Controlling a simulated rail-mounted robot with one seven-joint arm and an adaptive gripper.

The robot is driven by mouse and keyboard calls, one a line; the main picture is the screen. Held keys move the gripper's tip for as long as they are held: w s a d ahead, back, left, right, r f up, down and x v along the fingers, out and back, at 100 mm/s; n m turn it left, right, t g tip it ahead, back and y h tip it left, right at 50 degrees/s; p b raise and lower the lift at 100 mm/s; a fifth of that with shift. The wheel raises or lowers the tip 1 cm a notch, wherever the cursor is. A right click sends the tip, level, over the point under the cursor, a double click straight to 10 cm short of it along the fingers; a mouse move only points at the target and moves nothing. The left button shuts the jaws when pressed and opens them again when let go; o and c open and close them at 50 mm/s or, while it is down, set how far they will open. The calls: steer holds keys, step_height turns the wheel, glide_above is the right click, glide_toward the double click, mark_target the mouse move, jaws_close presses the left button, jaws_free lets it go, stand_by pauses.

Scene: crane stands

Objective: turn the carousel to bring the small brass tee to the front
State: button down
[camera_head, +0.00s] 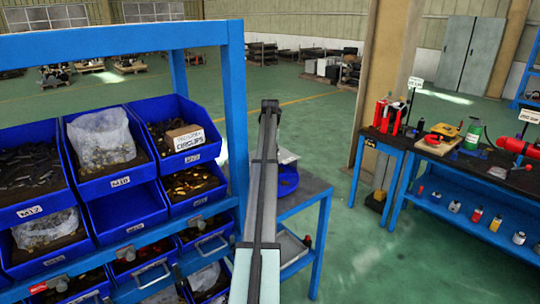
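A blue, rounded, bin-like thing (291,181) sits on a small blue-framed table, partly hidden behind a long grey beam in the middle of the view. It may be part of the carousel, but I cannot tell. I cannot make out a small brass tee anywhere. The grey beam with a dark top end seems to be part of my own body. No gripper fingers can be made out.
A blue rack (236,120) with several blue bins of small parts fills the left. The small table (312,186) stands right of it.

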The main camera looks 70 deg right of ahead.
steer(key=shift+s+a+f, duration=0.1)
steer(key=shift+a+f, duration=0.1)
steer(key=shift+f, duration=0.05)
steer(key=c, duration=0.6)
jaws_free()
steer(key=shift+c, duration=0.2)
steer(key=shift+d+r, duration=0.1)
steer(key=shift+r, duration=0.05)
steer(key=shift+d+r, duration=0.1)
steer(key=shift+r, duration=0.3)
step_height(320, 180, up, 11)
steer(key=shift+r, duration=0.1)
